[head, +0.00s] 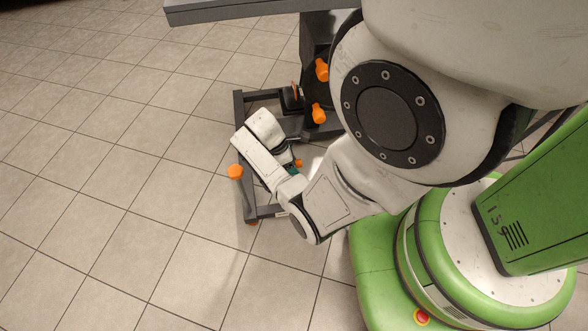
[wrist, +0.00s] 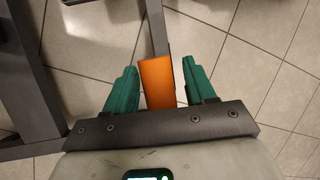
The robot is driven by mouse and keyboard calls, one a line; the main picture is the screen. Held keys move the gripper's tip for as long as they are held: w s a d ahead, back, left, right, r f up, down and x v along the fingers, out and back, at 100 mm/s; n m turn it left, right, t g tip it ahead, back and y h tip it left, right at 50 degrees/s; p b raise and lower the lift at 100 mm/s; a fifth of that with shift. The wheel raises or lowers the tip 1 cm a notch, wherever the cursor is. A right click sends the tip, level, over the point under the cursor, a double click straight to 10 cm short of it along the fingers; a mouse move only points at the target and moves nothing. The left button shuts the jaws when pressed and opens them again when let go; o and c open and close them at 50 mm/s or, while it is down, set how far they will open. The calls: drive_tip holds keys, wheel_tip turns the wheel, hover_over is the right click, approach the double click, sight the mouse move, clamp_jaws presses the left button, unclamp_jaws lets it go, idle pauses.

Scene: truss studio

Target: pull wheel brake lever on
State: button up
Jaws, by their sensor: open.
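An orange lever tab (wrist: 158,84) on a grey bar shows in the wrist view. My gripper is open, and I cannot tell whether a finger touches the tab. In the head view my gripper (head: 296,170) is low beside the dark frame, mostly hidden by my wrist. A small orange piece (head: 299,162) shows next to it, probably the same tab. The wheel itself cannot be made out.
A dark frame (head: 241,130) stands low on the tiled floor. An orange knob (head: 235,171) sits on its left side, and orange knobs (head: 321,69) mark its upright. A grey top (head: 235,8) overhangs at the back. The floor to the left is clear.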

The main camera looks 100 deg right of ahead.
drive_tip(key=shift+f, duration=0.1)
drive_tip(key=shift+c, duration=0.3)
clamp_jaws()
idle(0.4)
